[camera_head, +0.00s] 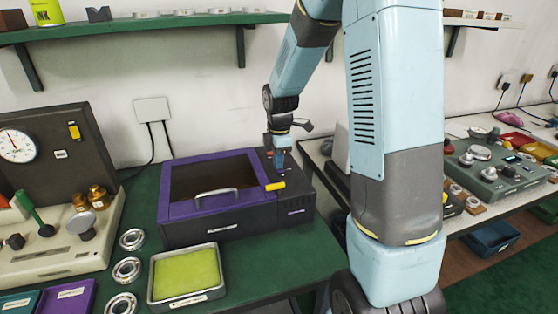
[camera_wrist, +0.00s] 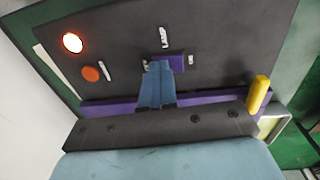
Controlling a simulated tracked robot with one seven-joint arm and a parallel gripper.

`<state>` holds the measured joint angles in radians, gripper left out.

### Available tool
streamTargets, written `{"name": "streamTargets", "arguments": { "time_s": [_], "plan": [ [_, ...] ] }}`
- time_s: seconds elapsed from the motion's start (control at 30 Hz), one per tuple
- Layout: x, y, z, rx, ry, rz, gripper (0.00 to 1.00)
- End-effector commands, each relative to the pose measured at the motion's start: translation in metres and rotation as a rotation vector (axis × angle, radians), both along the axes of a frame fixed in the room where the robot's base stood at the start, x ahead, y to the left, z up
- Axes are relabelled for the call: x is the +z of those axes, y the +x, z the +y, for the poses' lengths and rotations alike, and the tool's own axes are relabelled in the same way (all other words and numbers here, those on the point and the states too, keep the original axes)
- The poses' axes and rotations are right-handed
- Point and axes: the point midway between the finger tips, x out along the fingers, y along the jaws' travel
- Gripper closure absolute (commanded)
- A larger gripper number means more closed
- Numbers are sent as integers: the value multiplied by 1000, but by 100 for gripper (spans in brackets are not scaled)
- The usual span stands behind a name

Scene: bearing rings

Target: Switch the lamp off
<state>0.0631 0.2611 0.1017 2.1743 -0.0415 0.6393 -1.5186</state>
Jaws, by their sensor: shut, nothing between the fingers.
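My gripper (camera_head: 277,160) is shut and empty, pointing down over the dark panel at the right end of a purple-framed box (camera_head: 180,210). In the wrist view the blue fingers (camera_wrist: 157,68) are together at a small purple switch (camera_wrist: 176,62). The fingertips cover part of the switch; I cannot tell whether they touch it. A white LAMP label (camera_wrist: 165,37) is beside it, with small white marks on both sides. A round light (camera_wrist: 72,42) on the same panel glows white with an orange rim. The switch is hidden in the head view.
A red-orange button (camera_wrist: 90,74) is near the light. A yellow-ended lever (camera_head: 275,186) sticks out at the box's front. A tray with a yellow-green pad (camera_head: 187,272) and metal rings (camera_head: 127,270) lie in front. A gauge console (camera_head: 60,240) stands left.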

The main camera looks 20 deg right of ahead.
Motion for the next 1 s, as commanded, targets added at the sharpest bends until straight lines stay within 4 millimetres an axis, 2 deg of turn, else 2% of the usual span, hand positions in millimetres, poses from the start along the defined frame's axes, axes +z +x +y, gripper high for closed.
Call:
{"name": "streamTargets", "arguments": {
  "time_s": [0.03, 0.33, 0.77, 0.87, 1.0],
  "plan": [
    [-6, -6, -5, -5, -4, 16, 100],
    [-5, -18, -5, -5, -5, 22, 100],
    [-3, -21, -2, 1, -3, 20, 100],
    [3, -20, -1, 2, -3, 17, 100],
    [24, -19, 1, 4, -3, 8, 100]
  ]
}}
